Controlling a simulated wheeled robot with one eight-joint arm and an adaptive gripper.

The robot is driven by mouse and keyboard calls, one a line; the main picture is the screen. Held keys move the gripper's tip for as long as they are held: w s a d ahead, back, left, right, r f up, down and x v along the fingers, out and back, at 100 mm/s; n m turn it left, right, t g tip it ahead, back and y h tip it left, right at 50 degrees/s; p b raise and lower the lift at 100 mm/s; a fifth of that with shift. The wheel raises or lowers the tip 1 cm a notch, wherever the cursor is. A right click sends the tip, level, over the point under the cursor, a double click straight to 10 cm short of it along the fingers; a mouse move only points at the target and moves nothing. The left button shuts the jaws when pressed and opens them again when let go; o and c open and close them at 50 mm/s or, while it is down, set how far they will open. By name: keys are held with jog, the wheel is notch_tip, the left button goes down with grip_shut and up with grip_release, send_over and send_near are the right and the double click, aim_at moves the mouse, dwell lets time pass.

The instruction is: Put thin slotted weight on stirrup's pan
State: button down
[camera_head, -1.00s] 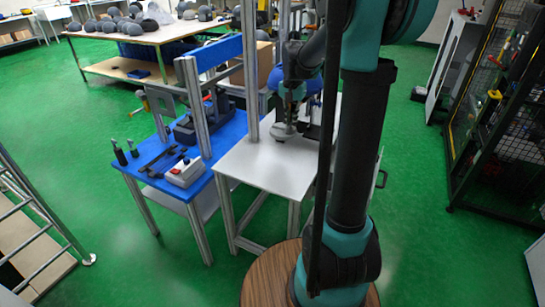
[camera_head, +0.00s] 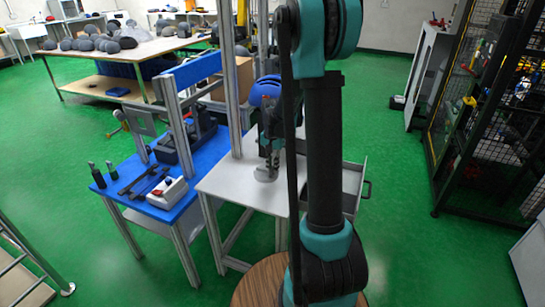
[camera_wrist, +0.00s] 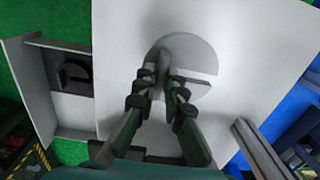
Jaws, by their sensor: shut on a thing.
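My gripper (camera_wrist: 163,66) is shut on a flat grey slotted weight (camera_wrist: 199,55), with the fingertips near one side of its disc. In the head view my gripper (camera_head: 266,156) points down over the white table, with the pale weight (camera_head: 265,175) at its tip. I cannot tell whether the weight touches the tabletop or hangs just above it. A darker slotted piece (camera_wrist: 77,76) lies in an open drawer (camera_wrist: 60,113) at the left of the wrist view. I cannot make out the stirrup or its pan.
The white table (camera_head: 228,182) has bare room around the weight. A metal upright (camera_head: 230,90) stands by its left edge. The blue table (camera_head: 140,190) at left carries tools and a control box (camera_head: 167,193). The drawer (camera_head: 352,177) juts right.

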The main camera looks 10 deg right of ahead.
aim_at(273, 176)
jog(key=shift+f, duration=2.35)
jog(key=shift+f, duration=0.1)
jog(key=c, duration=1.6)
grip_release()
